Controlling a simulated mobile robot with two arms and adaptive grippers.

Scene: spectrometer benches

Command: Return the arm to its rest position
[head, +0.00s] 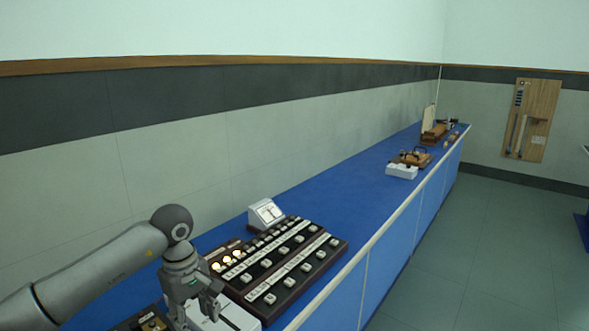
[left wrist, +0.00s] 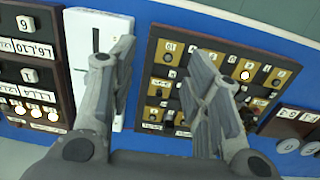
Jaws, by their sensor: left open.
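My left arm reaches in from the left in the head view, with its left gripper (head: 207,297) hanging over the near end of the blue bench (head: 345,185). In the left wrist view the left gripper (left wrist: 158,90) has its two fingers spread apart with nothing between them. Below the fingers are a white box with a dark slot (left wrist: 82,60) and a brown panel with labelled knobs and lit lamps (left wrist: 200,55). The fingers hide parts of both. My right gripper is in neither view.
A dark tray of labelled white blocks (head: 335,246) lies beside the gripper, with a white meter (head: 265,214) behind it. Farther along stand a white box (head: 402,171) and wooden apparatus (head: 433,133). The bench middle is bare. The tiled wall (head: 170,115) runs along its back.

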